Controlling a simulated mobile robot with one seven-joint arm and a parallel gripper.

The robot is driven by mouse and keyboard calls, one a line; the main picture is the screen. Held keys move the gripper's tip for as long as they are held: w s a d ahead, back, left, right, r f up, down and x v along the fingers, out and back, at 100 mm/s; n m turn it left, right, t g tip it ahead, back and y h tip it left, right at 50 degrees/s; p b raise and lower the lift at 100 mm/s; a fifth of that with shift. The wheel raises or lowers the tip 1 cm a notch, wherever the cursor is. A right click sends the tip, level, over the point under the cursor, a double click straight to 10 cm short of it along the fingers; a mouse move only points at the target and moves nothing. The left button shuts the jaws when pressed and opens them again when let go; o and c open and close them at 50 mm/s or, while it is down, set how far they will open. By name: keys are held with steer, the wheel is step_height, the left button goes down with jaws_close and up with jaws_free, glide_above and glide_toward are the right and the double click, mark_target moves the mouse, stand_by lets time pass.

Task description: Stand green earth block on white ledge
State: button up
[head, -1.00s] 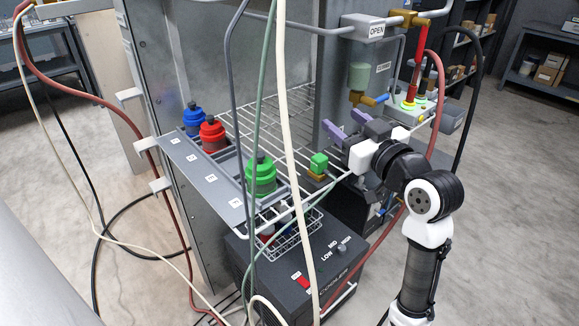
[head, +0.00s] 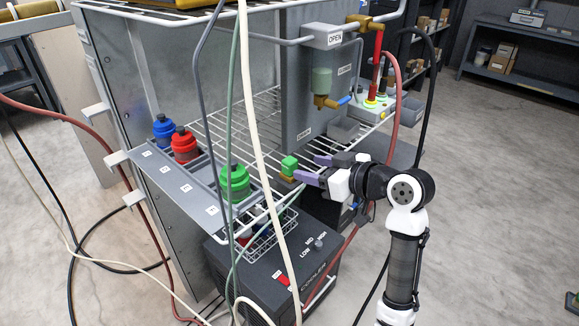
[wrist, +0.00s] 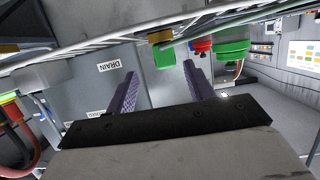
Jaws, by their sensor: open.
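The green block (head: 289,164), with a brownish-gold base, stands upright at the right edge of the white wire shelf (head: 270,112). In the wrist view the green block (wrist: 163,56) appears upside down, ahead of my fingertips and between their lines. My gripper (head: 314,169) is open and empty, its purple fingers pointing left at the block from close by. The wrist view shows both fingers (wrist: 160,72) spread apart. I cannot tell whether they overlap the block. No separate white ledge is clearly identifiable.
Blue (head: 164,130), red (head: 184,145) and green (head: 234,182) bottles stand in a grey rack at the shelf's left. Cream and green hoses hang in front. A grey panel (head: 308,75) with a valve rises behind. A dark cooler box (head: 275,262) sits below.

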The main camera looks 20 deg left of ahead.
mark_target(295, 164)
steer(key=x, duration=0.1)
steer(key=p+x, duration=0.1)
steer(key=x, duration=0.1)
steer(key=p+x, duration=0.1)
steer(key=shift+s+a+r, duration=0.15)
steer(key=shift+s+a, duration=0.15)
steer(key=shift+a, duration=0.1)
steer(key=shift+w+a+f, duration=0.15)
steer(key=shift+a+f, duration=0.1)
steer(key=shift+a, duration=0.15)
jaws_close()
steer(key=shift+r, duration=0.2)
